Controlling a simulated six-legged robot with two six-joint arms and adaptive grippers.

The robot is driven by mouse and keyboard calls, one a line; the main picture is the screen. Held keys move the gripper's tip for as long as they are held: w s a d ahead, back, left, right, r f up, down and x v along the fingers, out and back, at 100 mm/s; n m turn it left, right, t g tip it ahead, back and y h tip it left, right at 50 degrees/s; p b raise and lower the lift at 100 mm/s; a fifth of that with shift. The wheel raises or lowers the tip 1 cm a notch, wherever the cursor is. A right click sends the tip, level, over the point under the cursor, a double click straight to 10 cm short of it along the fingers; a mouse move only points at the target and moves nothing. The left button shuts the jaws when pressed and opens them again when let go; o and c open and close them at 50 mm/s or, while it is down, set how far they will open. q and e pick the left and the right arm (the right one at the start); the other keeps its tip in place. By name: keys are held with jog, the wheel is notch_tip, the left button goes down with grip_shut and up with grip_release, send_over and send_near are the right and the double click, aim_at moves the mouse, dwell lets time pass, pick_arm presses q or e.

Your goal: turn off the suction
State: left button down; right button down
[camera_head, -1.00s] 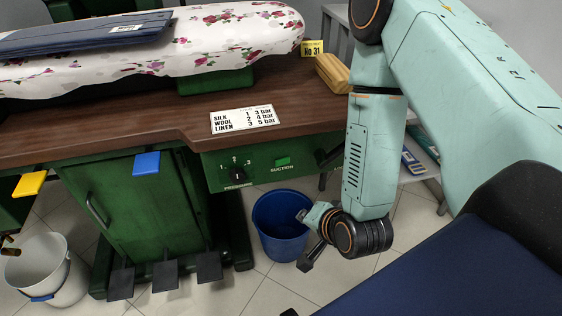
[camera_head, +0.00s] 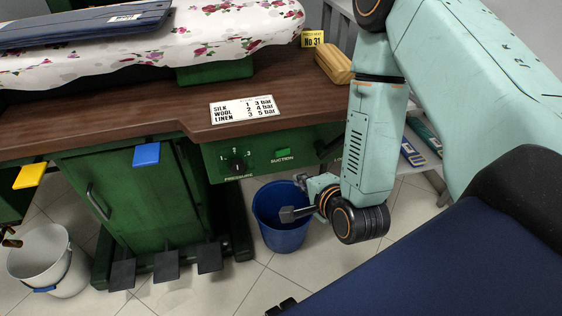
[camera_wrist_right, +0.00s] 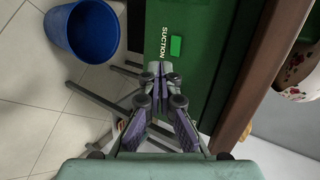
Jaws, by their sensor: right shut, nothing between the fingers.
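The suction switch (camera_head: 283,152) is a small bright green rocker on the green front panel of the pressing table, beside its SUCTION label. In the right wrist view the switch (camera_wrist_right: 175,46) shows just ahead of the fingertips, uncovered. My right gripper (camera_head: 303,181) is below and slightly right of the switch in the head view, in front of the blue bucket. In the right wrist view my right gripper (camera_wrist_right: 160,70) is shut and empty, its tips near the SUCTION lettering. I cannot see it touching the panel.
A black pressure knob (camera_head: 237,164) sits left of the switch. A settings card (camera_head: 244,110) lies on the brown tabletop (camera_head: 90,124) above. A blue bucket (camera_head: 281,236) stands on the floor below the panel. Black pedals (camera_head: 166,266) and a white bucket (camera_head: 45,262) are farther left.

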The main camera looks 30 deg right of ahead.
aim_at(283, 153)
jog(key=b+x, duration=0.1)
jog(key=x, duration=0.3)
jog(key=r+b+x, duration=0.1)
jog(key=x, duration=0.3)
jog(key=w+b+x, duration=0.1)
jog(key=b+x, duration=0.1)
jog(key=x, duration=0.3)
jog(key=shift+d+r, duration=0.1)
jog(key=shift+r, duration=0.2)
